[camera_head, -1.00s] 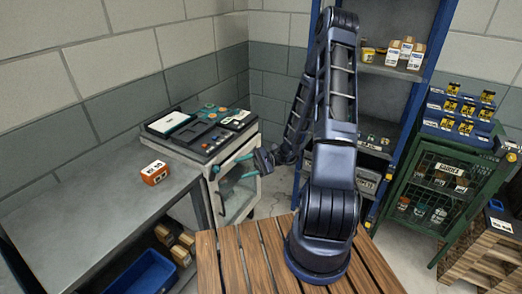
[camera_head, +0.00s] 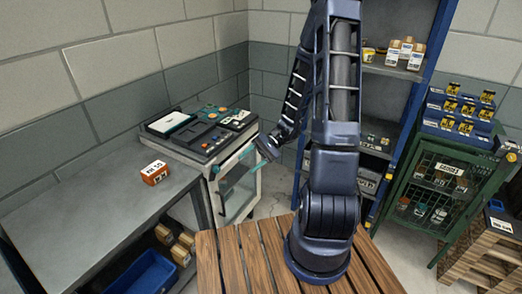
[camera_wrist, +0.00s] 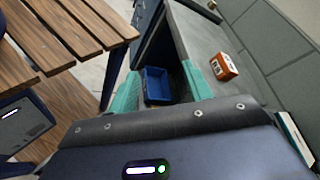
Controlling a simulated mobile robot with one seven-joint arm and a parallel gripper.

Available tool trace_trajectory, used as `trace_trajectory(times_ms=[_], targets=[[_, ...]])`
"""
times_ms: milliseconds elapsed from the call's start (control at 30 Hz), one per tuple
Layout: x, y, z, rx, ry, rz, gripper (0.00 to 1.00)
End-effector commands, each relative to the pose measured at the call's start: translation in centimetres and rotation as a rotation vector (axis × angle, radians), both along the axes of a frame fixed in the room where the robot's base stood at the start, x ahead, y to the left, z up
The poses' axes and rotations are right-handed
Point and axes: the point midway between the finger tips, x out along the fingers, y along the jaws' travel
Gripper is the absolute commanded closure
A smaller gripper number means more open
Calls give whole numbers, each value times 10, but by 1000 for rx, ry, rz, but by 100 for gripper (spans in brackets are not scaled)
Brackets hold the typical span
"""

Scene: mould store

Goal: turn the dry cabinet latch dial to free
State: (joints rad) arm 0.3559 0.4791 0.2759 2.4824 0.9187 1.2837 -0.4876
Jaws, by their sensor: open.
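The dry cabinet is the pale box with a glass door (camera_head: 240,188), standing at the end of the grey bench. My gripper (camera_head: 229,171) is in front of its upper front, with its teal fingers apart and nothing between them. In the wrist view my gripper (camera_wrist: 160,82) also shows spread teal fingers, with the bench and floor beyond. I cannot make out the latch dial; the fingers and hand cover part of the cabinet front, and the wrist view does not show the dial clearly. I cannot tell whether the fingers touch the cabinet.
A dark tray with tools (camera_head: 200,130) lies on top of the cabinet. An orange labelled box (camera_head: 154,173) sits on the grey bench (camera_head: 90,205); it also shows in the wrist view (camera_wrist: 224,67). A blue bin (camera_head: 147,272) is below. A green mesh cabinet (camera_head: 436,190) stands right.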

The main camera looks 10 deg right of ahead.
Motion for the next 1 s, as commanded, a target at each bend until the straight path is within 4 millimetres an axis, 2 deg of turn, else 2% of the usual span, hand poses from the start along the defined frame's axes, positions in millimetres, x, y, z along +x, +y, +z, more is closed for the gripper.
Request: trace_trajectory(times_ms=[1000], targets=[[-20, -27, 50, -298, -234, 156, 50]])
